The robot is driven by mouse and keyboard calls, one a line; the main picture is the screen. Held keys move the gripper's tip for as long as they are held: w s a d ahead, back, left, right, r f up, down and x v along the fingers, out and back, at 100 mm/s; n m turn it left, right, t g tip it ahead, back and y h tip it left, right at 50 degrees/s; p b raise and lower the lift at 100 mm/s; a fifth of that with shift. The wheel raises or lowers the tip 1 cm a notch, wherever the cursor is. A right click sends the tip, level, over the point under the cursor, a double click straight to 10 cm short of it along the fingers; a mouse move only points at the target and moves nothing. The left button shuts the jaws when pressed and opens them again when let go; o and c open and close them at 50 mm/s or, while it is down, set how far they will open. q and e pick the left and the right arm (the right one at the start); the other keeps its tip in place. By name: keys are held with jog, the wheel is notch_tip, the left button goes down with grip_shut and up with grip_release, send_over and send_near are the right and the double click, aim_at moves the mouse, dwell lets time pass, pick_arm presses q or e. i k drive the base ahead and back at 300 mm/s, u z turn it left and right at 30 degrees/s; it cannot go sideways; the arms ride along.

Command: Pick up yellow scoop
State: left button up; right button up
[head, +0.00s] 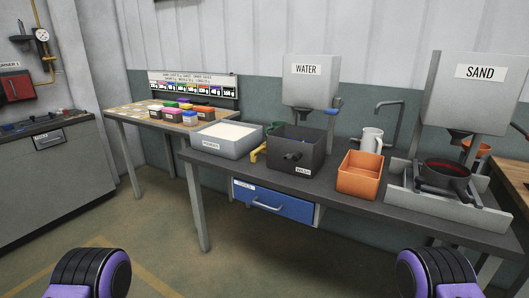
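A yellow object (258,152), which looks like the scoop, sits on the dark workbench between the grey bin of pale powder and the dark grey wash box. Only part of it shows; the rest is hidden by the boxes. Purple and black ribbed parts of my arms show at the bottom left and bottom right corners, far in front of the bench. No gripper fingers are visible, and nothing of mine is near the yellow object.
The workbench (345,205) holds the powder bin (215,145), wash box (296,160), orange bin (359,180), a white jug (371,140) and a dark pan (444,180). A blue drawer (272,202) hangs below. The floor in front is clear.

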aim_at(262, 148)
jog(key=k, duration=0.6)
jog(key=z, duration=0.45)
jog(key=i, duration=1.5)
jog(key=u, duration=0.45)
